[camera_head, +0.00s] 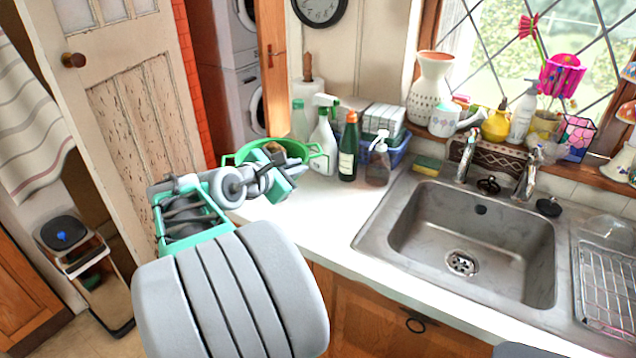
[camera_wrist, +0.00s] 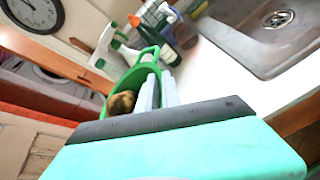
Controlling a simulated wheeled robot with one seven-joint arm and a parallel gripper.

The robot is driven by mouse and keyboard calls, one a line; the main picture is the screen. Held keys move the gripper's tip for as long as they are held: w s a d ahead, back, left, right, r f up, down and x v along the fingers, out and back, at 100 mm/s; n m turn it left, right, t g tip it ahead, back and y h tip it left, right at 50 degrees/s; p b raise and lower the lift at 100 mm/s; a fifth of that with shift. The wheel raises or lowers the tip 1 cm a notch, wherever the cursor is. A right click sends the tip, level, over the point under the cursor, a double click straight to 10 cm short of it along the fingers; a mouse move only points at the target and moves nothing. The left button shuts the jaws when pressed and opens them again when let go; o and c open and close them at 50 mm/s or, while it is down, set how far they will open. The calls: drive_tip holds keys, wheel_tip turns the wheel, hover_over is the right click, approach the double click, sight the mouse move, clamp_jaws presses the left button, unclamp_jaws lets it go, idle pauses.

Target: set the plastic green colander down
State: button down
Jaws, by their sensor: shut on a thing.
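The green plastic colander (camera_head: 298,148) is at the left end of the white counter, left of the spray bottles. In the wrist view its green wall (camera_wrist: 140,73) shows with a handle loop, and a brown rounded thing (camera_wrist: 122,102) is inside it. My gripper (camera_head: 282,172) is shut on the colander's near side; its pale fingers (camera_wrist: 160,92) show at the rim in the wrist view. My gripper hides the colander's near side and underside in the head view. I cannot tell whether its base touches the counter.
A white spray bottle (camera_head: 323,140), a dark green bottle (camera_head: 348,148) and a clear pump bottle (camera_head: 379,160) stand close right of the colander. The white counter (camera_head: 325,215) is clear in front of them. The steel sink (camera_head: 470,240) lies further right.

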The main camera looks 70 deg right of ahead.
drive_tip(key=d+f, duration=0.3)
drive_tip(key=s+d+f, duration=0.1)
drive_tip(key=d+f, duration=0.2)
drive_tip(key=f, duration=0.1)
drive_tip(key=d+f, duration=0.3)
drive_tip(key=f, duration=0.1)
drive_tip(key=shift+s+d, duration=0.2)
drive_tip(key=shift+s, duration=0.15)
drive_tip(key=shift+r, duration=0.1)
drive_tip(key=c, duration=2)
unclamp_jaws()
drive_tip(key=shift+f, duration=0.2)
drive_tip(key=o, duration=0.5)
drive_tip(key=shift+c, duration=0.2)
drive_tip(key=shift+r, duration=0.1)
